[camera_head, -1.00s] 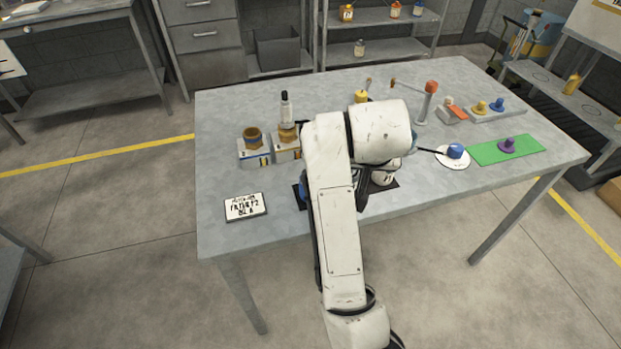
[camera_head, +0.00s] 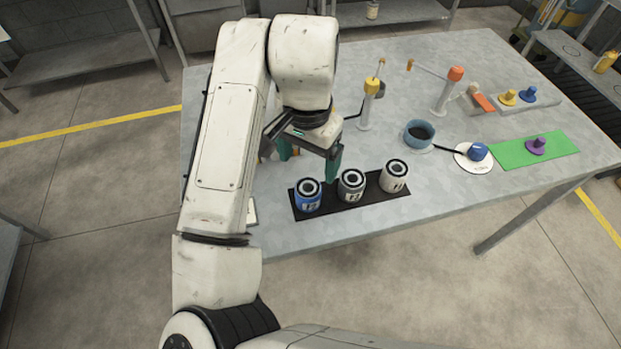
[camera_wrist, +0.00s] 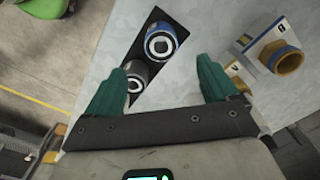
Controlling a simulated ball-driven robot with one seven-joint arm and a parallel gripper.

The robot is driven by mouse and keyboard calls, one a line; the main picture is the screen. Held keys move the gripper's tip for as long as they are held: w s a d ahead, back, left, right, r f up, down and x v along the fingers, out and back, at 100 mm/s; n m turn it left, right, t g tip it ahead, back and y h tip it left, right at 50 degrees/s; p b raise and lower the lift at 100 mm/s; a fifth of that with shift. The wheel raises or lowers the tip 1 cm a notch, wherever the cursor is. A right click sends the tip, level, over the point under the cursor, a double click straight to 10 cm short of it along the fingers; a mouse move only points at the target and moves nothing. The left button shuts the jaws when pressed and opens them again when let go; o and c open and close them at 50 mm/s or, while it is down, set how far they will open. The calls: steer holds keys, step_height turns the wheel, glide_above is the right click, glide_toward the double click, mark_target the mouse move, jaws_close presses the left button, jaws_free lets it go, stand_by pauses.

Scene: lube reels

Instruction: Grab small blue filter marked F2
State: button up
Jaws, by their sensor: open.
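A blue filter (camera_head: 308,197) with a white label stands upright at the left end of a black mat (camera_head: 331,211); its marking is too small to read surely. A dark grey filter (camera_head: 351,187) stands in the middle and a white filter (camera_head: 394,177) at the right end. My gripper (camera_head: 309,158) is open and empty, with green fingers, above and behind the blue and grey filters. In the wrist view the blue filter (camera_wrist: 161,42) lies beyond my open fingers (camera_wrist: 161,78), and the grey filter (camera_wrist: 136,76) is close by the left finger.
Two holders with brass rings (camera_wrist: 280,57) show right in the wrist view. A blue cup (camera_head: 418,136), a white disc (camera_head: 470,163) with a blue knob and a green mat (camera_head: 548,148) lie to the right. My arm hides the table's left part. The front right table top is clear.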

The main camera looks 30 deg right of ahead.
mark_target(308, 187)
step_height(308, 187, down, 5)
steer(key=shift+d+r+b, duration=0.1)
steer(key=shift+b, duration=0.4)
steer(key=shift+w+f, duration=0.1)
steer(key=shift+f, duration=2.75)
steer(key=shift+c, duration=0.3)
steer(key=c, duration=1.2)
steer(key=shift+o, duration=0.2)
steer(key=shift+r, duration=0.1)
